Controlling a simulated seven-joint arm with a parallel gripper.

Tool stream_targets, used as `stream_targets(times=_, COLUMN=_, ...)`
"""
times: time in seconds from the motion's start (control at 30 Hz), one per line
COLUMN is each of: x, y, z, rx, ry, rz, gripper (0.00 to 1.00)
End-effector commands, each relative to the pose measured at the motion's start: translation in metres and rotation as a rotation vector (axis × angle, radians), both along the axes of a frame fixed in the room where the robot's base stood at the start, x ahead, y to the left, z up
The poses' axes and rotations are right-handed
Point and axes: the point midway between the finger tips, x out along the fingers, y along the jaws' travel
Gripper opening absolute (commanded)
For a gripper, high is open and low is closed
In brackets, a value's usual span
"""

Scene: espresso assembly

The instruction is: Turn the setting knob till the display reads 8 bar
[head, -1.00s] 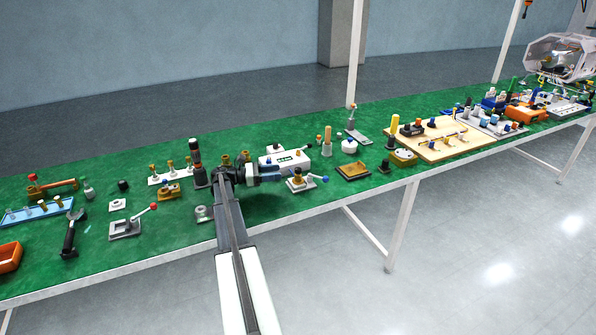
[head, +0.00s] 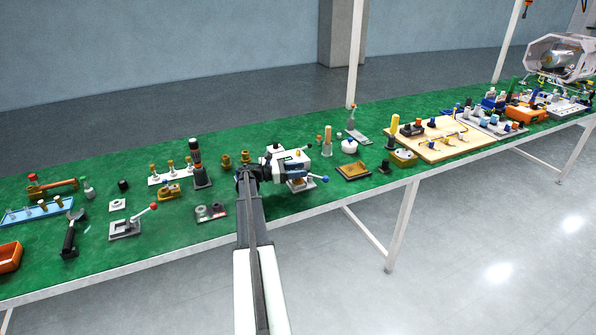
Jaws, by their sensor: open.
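The white box (head: 271,150) that carries the display stands near the middle of the bench. My gripper (head: 302,160) is in front of it and covers most of its front. The gripper is open, with its fingers pointing right, around the box's right side. The display is mostly hidden behind my gripper, and its reading cannot be made out. I cannot make out the setting knob or tell whether the fingers touch it.
A small clamp with a blue-tipped lever (head: 322,179) sits just below my gripper. A dark pepper-mill-like tool (head: 197,165) and brass fittings (head: 227,160) stand to the left.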

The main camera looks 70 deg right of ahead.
Motion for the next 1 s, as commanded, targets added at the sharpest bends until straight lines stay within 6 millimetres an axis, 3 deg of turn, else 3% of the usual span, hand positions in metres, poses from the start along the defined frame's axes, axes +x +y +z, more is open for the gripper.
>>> stream_targets(times=0.07, x=0.0001, y=0.0001, z=0.0, rx=0.0, ry=0.0, rz=0.0, gripper=0.51)
stream_targets(times=0.57, x=0.0001, y=0.0003, z=-0.0001, rx=0.0, ry=0.0, rz=-0.001, gripper=0.03)
stream_targets(times=1.0, x=-0.0001, y=0.0006, z=0.0001, rx=0.0, ry=0.0, rz=0.04, gripper=0.03)
